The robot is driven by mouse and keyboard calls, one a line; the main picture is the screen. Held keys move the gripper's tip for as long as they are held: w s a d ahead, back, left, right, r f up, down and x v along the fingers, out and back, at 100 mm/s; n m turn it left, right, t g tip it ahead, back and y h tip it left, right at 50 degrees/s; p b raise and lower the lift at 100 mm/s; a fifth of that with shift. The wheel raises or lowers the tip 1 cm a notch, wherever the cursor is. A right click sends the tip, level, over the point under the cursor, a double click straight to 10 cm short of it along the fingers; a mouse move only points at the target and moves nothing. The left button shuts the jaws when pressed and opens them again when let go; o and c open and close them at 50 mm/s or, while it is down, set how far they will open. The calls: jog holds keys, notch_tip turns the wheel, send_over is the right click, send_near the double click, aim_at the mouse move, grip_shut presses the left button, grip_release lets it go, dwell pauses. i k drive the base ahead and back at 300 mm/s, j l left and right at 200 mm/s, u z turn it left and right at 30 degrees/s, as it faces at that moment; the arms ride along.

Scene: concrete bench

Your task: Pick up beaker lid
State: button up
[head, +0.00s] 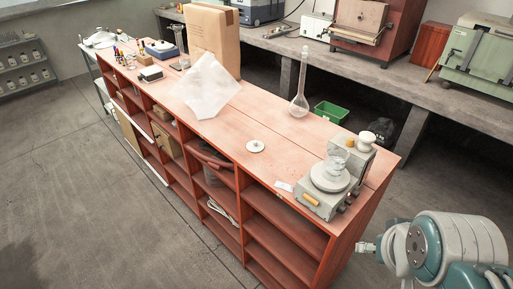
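A small white round disc (255,146), which looks like the beaker lid, lies flat on the red-brown wooden bench top, near its front edge and left of the scale-like device. A clear glass beaker (337,160) stands on the round plate of that grey device (318,196) at the bench's right end. Whether the beaker has a cover cannot be told. Part of my arm, teal and pale grey, shows at the lower right, off the bench's right end and well apart from the disc. My gripper's fingers do not show.
A long-necked glass flask (299,103) stands behind the disc. A crumpled translucent sheet (206,88) and a cardboard box (212,40) are farther left. A small white card (283,186) lies by the device. The wood around the disc is clear.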

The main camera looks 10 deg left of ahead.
aim_at(255, 146)
jog(key=i+j+z, duration=0.2)
jog(key=j, duration=0.6)
jog(key=j+z, duration=0.2)
jog(key=j, duration=0.6)
jog(key=i+j, duration=0.1)
jog(key=j, duration=0.2)
jog(key=i+j+z, duration=0.15)
jog(key=j, duration=0.4)
jog(key=i+z, duration=0.05)
